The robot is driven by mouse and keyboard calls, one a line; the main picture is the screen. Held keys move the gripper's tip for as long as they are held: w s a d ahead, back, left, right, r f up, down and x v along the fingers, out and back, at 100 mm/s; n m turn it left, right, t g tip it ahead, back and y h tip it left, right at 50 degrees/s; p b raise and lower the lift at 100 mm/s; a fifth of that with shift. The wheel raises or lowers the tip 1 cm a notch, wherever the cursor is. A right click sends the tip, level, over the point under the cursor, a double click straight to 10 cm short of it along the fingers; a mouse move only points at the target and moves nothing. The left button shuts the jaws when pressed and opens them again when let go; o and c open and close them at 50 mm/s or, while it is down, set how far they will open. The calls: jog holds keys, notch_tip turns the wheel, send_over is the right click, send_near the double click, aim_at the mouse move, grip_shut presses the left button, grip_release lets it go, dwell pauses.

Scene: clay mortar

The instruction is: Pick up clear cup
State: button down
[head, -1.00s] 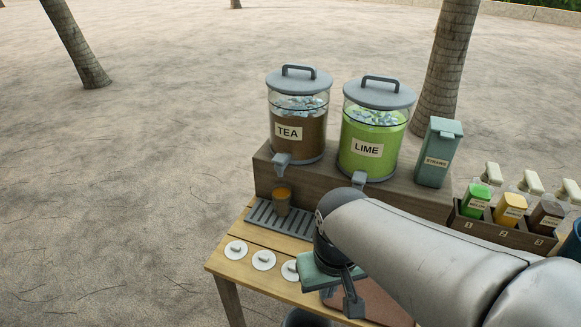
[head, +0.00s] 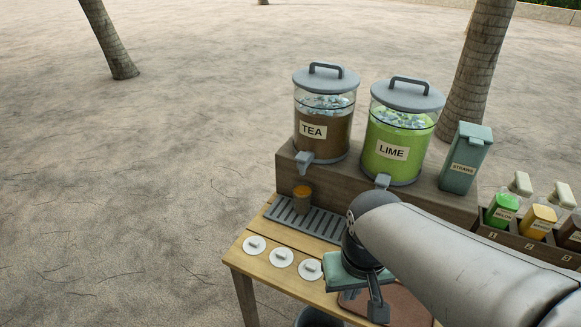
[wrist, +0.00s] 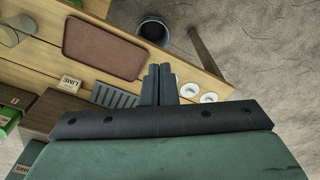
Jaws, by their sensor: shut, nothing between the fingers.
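A small cup (head: 302,198) with brown-orange contents stands upright on the slatted drip tray (head: 325,224), below the TEA dispenser's spout. I cannot tell whether it is the clear cup. My gripper (head: 377,308) is to the right of and nearer than this cup, apart from it, pointing down over the table. In the wrist view my gripper (wrist: 157,70) has its two fingers together with nothing between them. Two pale round see-through shapes (wrist: 8,37) at the upper left of the wrist view may be clear cups; they are partly cut off.
TEA (head: 325,118) and LIME (head: 395,135) dispensers and a straw box (head: 465,160) stand on a raised wooden shelf. Round white lids (head: 282,257) lie at the table's front left. A brown mat (wrist: 105,45) lies on the table; a dark bin (wrist: 153,31) stands beside it. Bottles stand right.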

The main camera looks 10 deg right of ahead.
dwell(0.3)
jog(key=c, duration=0.6)
grip_release()
